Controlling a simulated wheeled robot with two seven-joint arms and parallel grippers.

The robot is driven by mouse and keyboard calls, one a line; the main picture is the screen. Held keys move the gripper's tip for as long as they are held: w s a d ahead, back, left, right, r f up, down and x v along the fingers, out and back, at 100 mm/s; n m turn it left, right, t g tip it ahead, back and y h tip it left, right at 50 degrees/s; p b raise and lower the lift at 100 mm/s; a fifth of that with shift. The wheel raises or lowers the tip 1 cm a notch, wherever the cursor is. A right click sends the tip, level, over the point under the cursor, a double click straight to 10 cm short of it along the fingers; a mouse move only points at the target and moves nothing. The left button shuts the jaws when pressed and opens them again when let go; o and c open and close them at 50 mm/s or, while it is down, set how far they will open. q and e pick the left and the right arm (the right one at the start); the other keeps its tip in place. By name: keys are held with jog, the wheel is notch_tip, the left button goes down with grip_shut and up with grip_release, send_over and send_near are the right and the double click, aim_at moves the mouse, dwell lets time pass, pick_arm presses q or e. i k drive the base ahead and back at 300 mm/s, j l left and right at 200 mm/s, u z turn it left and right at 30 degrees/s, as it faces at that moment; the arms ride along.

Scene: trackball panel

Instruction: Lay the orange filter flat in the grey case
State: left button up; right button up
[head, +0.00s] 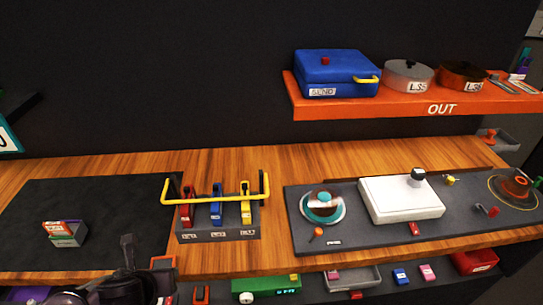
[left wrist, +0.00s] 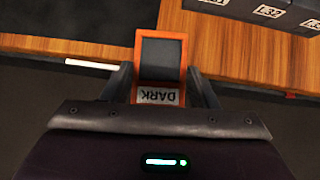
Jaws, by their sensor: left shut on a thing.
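The orange filter (left wrist: 160,72) is an orange frame around a dark grey pane, with a white label reading DARK. My left gripper (left wrist: 160,88) is shut on it, with one finger on each side. In the head view my left gripper (head: 135,272) is at the lower left, in front of the bench edge, and an orange edge shows beside it. My right gripper is not in view. A small grey box with coloured pieces (head: 64,234) sits on the black mat. An open grey tray (head: 353,279) is below the bench front. I cannot tell which is the grey case.
A block with red, blue and yellow levers (head: 217,234) and a raised yellow rail stands mid-bench. The trackball panel (head: 340,240) lies to its right. An orange shelf (head: 430,107) above holds a blue case and round tins. Much of the black mat (head: 100,200) is clear.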

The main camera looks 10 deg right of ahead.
aim_at(358, 270)
jog(key=k+l, duration=0.1)
jog(key=l, duration=0.55)
jog(key=k+l, duration=0.1)
jog(key=l, duration=0.6)
jog(key=k+l, duration=0.1)
jog(key=l, duration=0.55)
jog(key=z, duration=0.05)
